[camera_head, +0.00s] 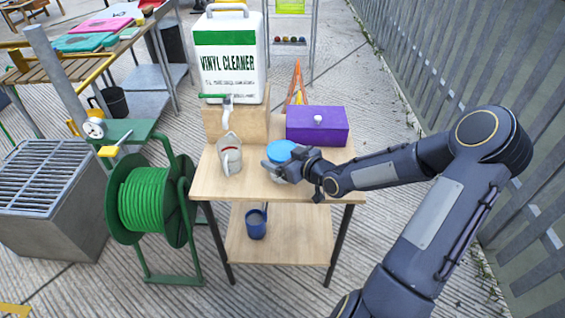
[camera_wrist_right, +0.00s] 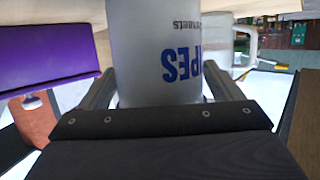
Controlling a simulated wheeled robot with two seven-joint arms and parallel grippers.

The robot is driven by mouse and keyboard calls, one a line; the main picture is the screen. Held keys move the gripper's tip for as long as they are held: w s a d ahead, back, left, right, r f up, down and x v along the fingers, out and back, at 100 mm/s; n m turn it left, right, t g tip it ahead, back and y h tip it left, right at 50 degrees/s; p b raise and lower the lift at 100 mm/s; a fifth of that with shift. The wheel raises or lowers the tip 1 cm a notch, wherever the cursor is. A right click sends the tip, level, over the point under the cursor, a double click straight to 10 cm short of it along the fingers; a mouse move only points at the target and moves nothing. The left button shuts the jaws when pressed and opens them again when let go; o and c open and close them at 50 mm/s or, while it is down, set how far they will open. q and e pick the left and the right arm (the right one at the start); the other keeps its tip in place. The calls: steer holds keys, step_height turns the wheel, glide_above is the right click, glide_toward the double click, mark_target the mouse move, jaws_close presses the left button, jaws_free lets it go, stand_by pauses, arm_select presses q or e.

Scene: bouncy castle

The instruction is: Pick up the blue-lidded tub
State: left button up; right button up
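The blue-lidded tub (camera_head: 281,151) stands on the small wooden table, its round blue lid partly hidden by my right gripper. My right gripper (camera_head: 270,170) is at the tub's near side, with its arm coming in from the right. In the right wrist view the tub's pale body (camera_wrist_right: 160,50) shows upside-down blue lettering. There, the two fingers (camera_wrist_right: 158,85) lie on either side of the tub, with what looks like a slight gap at the left one. The lid is not visible in that view. My left gripper is not in view.
The wooden table (camera_head: 210,183) also holds a white mug-like jug (camera_head: 229,155), a purple box (camera_head: 318,125) behind the tub and a large vinyl cleaner canister (camera_head: 229,60) on a block. A blue cup (camera_head: 255,224) stands on the lower shelf. A green hose reel (camera_head: 145,200) is at left.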

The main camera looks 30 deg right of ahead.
steer(key=c, duration=0.9)
steer(key=shift+r, duration=0.1)
